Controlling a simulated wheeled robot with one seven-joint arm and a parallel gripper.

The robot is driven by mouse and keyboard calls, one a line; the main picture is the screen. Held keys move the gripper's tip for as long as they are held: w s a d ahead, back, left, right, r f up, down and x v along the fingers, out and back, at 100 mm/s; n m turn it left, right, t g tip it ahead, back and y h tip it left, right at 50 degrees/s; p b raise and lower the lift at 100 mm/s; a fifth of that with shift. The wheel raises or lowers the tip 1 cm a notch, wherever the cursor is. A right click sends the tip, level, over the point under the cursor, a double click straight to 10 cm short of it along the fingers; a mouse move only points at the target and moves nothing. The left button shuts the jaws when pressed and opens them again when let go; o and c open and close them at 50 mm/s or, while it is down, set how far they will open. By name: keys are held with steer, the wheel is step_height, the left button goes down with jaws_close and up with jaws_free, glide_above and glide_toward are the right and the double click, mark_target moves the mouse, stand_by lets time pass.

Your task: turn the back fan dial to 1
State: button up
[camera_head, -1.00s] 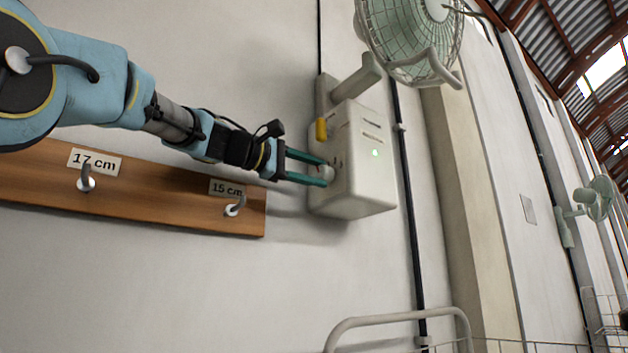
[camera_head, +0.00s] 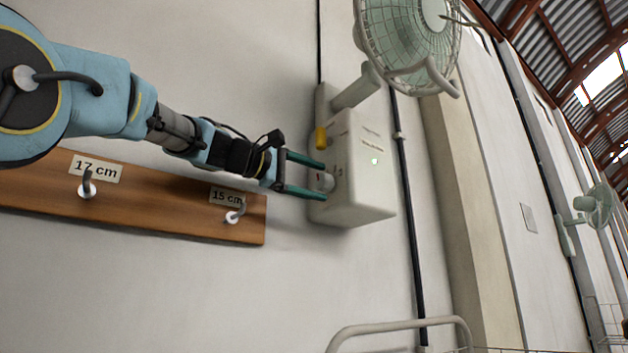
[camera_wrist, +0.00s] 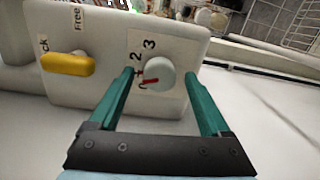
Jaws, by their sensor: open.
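The near wall fan (camera_head: 407,40) has a pale control box (camera_head: 365,172) with a small green light. Its round white dial (camera_wrist: 161,74) faces my gripper in the wrist view; it also shows in the head view (camera_head: 326,182). The dial has a red pointer line on its lower left side. Numbers 2 and 3 are readable beside it; the marks near the pointer are partly hidden, so the exact setting is unclear. My gripper (camera_wrist: 163,75) is open, its green fingers on either side of the dial. Contact with the dial cannot be told.
A yellow lever (camera_wrist: 68,64) sits beside the dial, by a "Free" label. A wooden hook rail (camera_head: 150,205) is on the wall at left. A second fan (camera_head: 598,205) is farther right. A white metal rail (camera_head: 400,325) stands below.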

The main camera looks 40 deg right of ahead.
steer(key=w+a+b, duration=0.1)
steer(key=a+b, duration=0.1)
steer(key=a, duration=0.8)
steer(key=shift+a+r+b, duration=0.2)
steer(key=shift+a+b, duration=0.15)
steer(key=shift+a, duration=0.05)
steer(key=shift+s, duration=0.1)
